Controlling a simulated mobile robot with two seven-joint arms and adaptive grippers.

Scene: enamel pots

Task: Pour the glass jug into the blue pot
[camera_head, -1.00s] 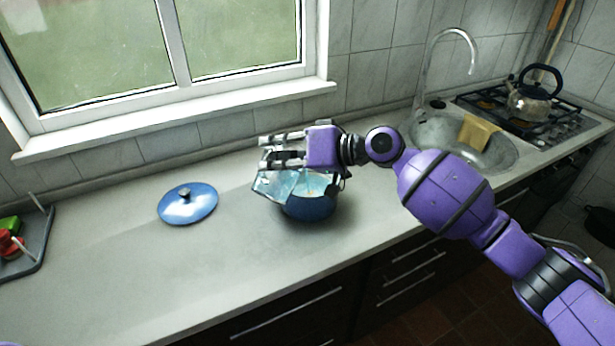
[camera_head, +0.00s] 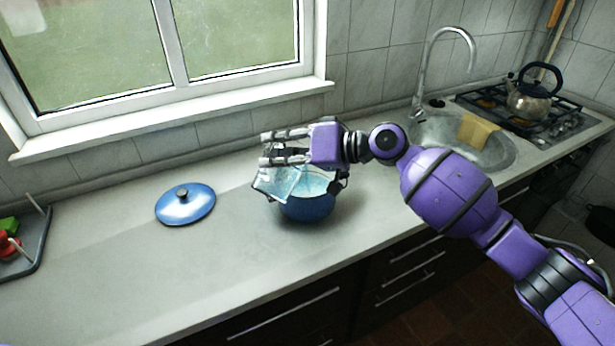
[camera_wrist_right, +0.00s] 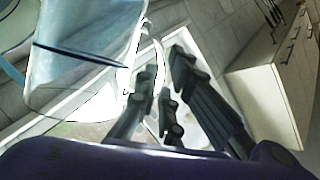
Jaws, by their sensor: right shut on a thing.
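The blue pot (camera_head: 306,209) stands uncovered on the counter, with pale blue showing in its opening. The clear glass jug (camera_head: 272,184) is strongly tilted over the pot's left side. Whether it touches the rim, I cannot tell. My right gripper (camera_head: 284,148) is above the pot and shut on the jug. In the right wrist view, the jug (camera_wrist_right: 75,65) fills the upper left, and its handle (camera_wrist_right: 158,62) runs by the dark fingers (camera_wrist_right: 168,100). The gripper hides part of the jug and the pot's back rim. My left gripper is out of view.
A blue lid (camera_head: 185,204) lies on the counter left of the pot. A dark tray (camera_head: 38,243) with red and green items is at the far left. The sink (camera_head: 490,155) and a kettle (camera_head: 529,98) are at the right. The front left counter is clear.

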